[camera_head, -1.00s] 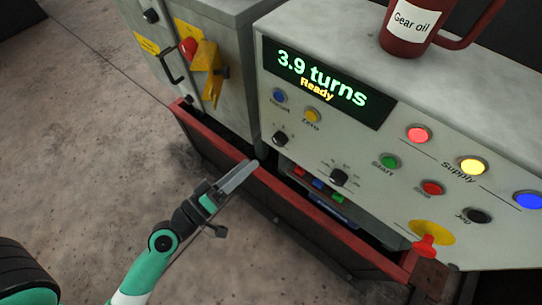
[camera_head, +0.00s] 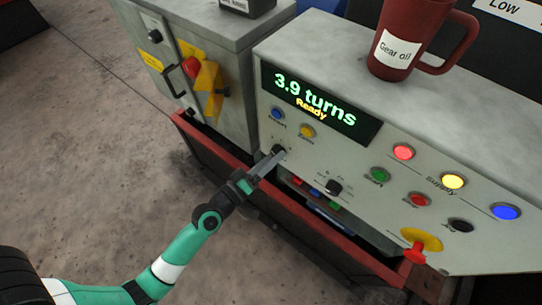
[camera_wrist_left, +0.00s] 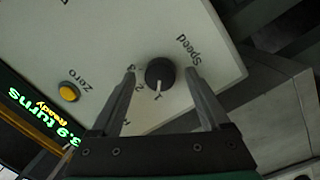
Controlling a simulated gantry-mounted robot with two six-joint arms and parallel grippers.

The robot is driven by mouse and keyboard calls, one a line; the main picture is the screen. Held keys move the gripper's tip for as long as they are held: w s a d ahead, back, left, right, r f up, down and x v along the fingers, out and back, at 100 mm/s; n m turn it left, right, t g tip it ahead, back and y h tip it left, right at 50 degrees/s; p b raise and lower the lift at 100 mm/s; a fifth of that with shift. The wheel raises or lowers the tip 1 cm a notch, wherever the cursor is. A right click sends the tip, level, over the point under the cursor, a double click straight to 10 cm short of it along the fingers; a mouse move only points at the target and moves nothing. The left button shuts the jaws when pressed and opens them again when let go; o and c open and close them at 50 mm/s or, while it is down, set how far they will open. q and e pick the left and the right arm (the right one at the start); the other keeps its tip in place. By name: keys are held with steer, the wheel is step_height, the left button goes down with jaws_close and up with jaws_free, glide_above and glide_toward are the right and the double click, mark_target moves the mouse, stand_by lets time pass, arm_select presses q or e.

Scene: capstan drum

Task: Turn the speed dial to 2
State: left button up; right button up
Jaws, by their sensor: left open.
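The speed dial is a small black round knob on the grey panel, at the tip of my left gripper in the head view (camera_head: 278,149). In the left wrist view the dial (camera_wrist_left: 160,71) shows whole, with the printed word Speed beside it and the numbers 1, 2 and 3 around it. Its white pointer line is toward the 1. My left gripper (camera_head: 270,158) is open, with one finger on each side of the dial and a gap visible around the knob. My right gripper is not in view.
A lit display (camera_head: 318,103) reads 3.9 turns, Ready. A yellow Zero button (camera_head: 307,131) and blue button (camera_head: 278,114) sit near the dial. A second black knob (camera_head: 333,187) is to the right. A red mug (camera_head: 408,40) stands on top. A red rail (camera_head: 300,215) runs below.

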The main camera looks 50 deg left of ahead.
arm_select(q)
jaws_close()
stand_by(0.4)
steer(key=shift+m, duration=0.4)
steer(key=shift+m+g+p, duration=0.5)
steer(key=shift+m+p, duration=0.25)
steer(key=shift+m, duration=3.05)
jaws_free()
